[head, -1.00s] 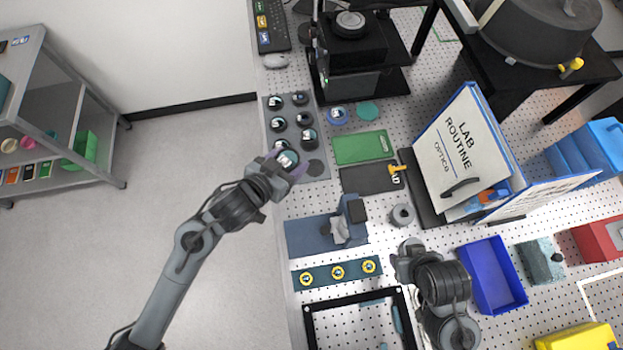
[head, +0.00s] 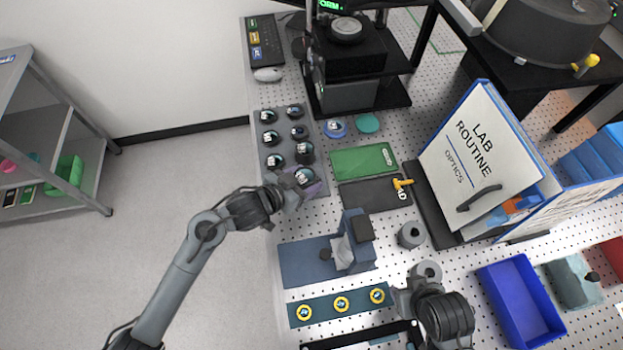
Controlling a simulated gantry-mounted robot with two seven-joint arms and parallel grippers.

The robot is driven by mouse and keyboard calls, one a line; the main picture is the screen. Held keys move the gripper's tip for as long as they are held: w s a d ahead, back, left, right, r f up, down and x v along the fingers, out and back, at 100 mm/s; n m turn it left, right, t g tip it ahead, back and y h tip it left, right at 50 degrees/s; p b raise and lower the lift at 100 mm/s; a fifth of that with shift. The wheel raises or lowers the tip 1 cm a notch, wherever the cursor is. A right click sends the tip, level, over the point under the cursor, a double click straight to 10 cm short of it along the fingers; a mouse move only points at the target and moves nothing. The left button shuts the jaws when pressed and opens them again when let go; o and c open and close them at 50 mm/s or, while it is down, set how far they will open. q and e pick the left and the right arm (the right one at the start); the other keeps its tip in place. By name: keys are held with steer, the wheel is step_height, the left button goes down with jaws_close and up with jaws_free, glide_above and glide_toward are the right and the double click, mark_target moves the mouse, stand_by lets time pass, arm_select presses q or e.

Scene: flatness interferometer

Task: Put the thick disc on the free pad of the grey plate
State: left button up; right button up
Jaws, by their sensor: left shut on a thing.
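The grey plate (head: 286,124) lies along the left edge of the bench and carries several dark-rimmed discs in two columns. My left gripper (head: 302,180) is over its near right corner, shut on a disc with a pale, marked top, which I take as the thick disc (head: 305,176). The held disc is over the near right pad position and hides the pad below. I cannot tell whether it touches the plate. The disc (head: 304,152) just beyond it is close by. My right gripper (head: 404,296) is near the bench front, its fingers unclear.
A green mat (head: 362,162) and a dark mat (head: 370,194) lie right of the plate. A blue fixture (head: 352,243) and a strip with yellow rings (head: 341,304) stand nearer. A large binder (head: 478,150) and a blue tray (head: 520,303) are on the right.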

mark_target(312, 171)
arm_select(q)
steer(key=w+f, duration=0.1)
steer(key=w+d, duration=0.1)
steer(key=w, duration=0.1)
steer(key=w+f, duration=0.1)
steer(key=shift+w+d+f, duration=0.2)
steer(key=shift+d+f, duration=0.1)
steer(key=shift+d, duration=0.1)
arm_select(e)
steer(key=shift+f, duration=0.4)
arm_select(q)
steer(key=shift+f+b, duration=0.5)
steer(key=shift+f, duration=1.55)
arm_select(e)
steer(key=shift+f, duration=0.25)
steer(key=shift+a, duration=0.1)
arm_select(q)
steer(key=shift+f, duration=0.15)
steer(key=o, duration=1.3)
steer(key=shift+c, duration=0.2)
